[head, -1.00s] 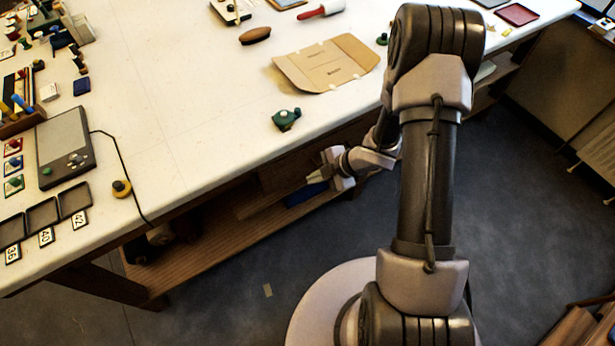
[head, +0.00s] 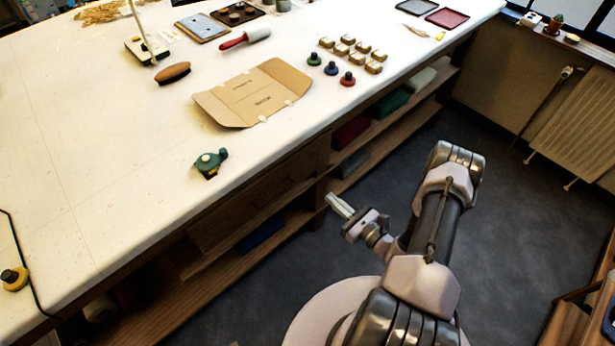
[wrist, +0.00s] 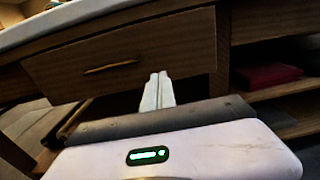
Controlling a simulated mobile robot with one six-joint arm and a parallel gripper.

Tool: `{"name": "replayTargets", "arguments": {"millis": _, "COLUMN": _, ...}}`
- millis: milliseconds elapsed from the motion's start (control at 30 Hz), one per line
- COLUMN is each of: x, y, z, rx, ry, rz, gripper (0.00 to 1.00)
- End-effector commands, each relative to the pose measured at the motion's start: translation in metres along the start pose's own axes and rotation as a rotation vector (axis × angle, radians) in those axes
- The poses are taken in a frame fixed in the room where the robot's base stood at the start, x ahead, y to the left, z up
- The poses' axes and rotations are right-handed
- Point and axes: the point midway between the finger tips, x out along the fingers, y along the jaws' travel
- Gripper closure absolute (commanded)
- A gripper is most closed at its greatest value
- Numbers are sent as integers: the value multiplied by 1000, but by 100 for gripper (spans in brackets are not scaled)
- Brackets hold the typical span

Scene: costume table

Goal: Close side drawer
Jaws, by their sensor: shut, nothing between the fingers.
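The side drawer (wrist: 130,55) has a brown wooden front under the white tabletop, with a thin horizontal handle (wrist: 110,67). In the head view the drawer (head: 280,182) is in shadow below the table edge. I cannot tell from these views how far it stands out. My gripper (head: 335,204) is shut and empty, off the table's front side, pointing toward the furniture. In the wrist view my fingers (wrist: 158,84) lie together before the lower right part of the drawer front, right of the handle. Contact with the drawer is not visible.
An upright post and open shelves with folded cloth (head: 351,131) stand right of the drawer. A lower shelf (head: 205,290) runs below it. The tabletop (head: 110,150) holds a cardboard piece (head: 255,93) and a green object (head: 210,162). The floor on the right is clear.

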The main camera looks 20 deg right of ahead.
Motion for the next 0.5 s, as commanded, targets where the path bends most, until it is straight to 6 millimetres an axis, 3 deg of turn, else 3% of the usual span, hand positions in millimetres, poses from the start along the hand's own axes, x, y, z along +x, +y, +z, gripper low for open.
{"name": "replayTargets", "arguments": {"millis": 300, "x": 71, "y": 3, "z": -3, "rx": -3, "ry": -2, "rz": 11, "gripper": 100}}
{"name": "replayTargets", "arguments": {"millis": 500, "x": 107, "y": 4, "z": -2, "rx": -1, "ry": -2, "rz": 10, "gripper": 100}}
